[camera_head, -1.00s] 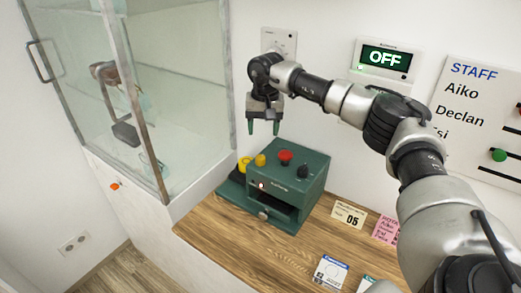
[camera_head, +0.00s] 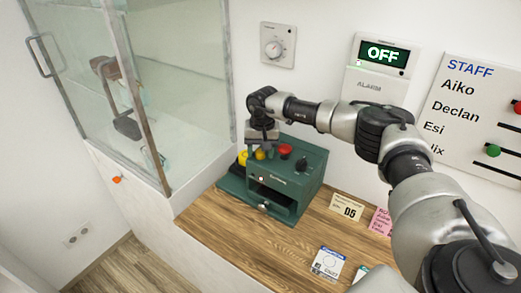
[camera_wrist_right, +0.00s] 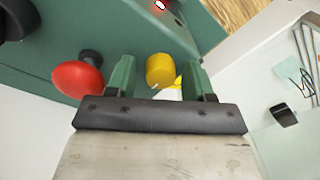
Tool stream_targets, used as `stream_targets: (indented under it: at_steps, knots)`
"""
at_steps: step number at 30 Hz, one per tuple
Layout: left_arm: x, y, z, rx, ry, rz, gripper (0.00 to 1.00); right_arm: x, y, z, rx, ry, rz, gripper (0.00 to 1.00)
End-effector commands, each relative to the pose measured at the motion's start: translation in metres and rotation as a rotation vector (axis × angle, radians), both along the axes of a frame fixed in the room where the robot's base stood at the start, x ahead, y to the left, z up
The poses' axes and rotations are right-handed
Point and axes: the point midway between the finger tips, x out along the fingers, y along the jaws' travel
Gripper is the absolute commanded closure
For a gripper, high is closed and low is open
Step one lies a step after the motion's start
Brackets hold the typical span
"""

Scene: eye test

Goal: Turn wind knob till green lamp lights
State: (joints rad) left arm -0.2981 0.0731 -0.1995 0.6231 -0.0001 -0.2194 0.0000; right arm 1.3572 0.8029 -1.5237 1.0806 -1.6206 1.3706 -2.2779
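A dark green box (camera_head: 285,177) stands on the wooden counter. On its top are a yellow knob (camera_head: 260,155), a red mushroom button (camera_head: 285,150) and a black knob (camera_head: 303,164); I cannot read which is the wind knob. A small lamp on the box glows red in the right wrist view (camera_wrist_right: 160,5); I see no green light. My right gripper (camera_wrist_right: 160,78) is open, its green fingers on either side of the yellow knob (camera_wrist_right: 160,70), with gaps between. In the head view the gripper hides part of that knob. My left gripper is not in view.
A glass cabinet (camera_head: 90,80) stands at left. On the wall are a dial (camera_head: 277,46), an OFF display (camera_head: 383,54) and a staff board (camera_head: 470,110). Cards, including one marked 05 (camera_head: 347,208), lie on the counter (camera_head: 235,225). The counter's front is mostly clear.

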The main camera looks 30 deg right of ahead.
Motion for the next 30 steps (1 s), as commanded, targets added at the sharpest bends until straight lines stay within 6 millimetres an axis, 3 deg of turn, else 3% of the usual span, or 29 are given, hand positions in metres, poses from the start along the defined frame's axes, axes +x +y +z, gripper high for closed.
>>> stream_targets:
  at_steps: [1,8,20,30]
  knots:
    - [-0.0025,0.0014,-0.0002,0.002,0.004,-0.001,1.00,0.0000,0.0000,0.0002,0.000,0.000,0.000,0.55]
    - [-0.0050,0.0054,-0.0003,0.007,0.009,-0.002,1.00,0.0000,0.0000,0.0004,0.000,0.000,0.000,0.91]
    - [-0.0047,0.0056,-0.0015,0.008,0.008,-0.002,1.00,0.0003,0.0000,0.0004,0.001,-0.001,-0.078,0.91]
    - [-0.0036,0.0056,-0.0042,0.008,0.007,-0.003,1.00,0.0003,0.0003,0.0004,0.002,-0.001,-0.347,0.91]
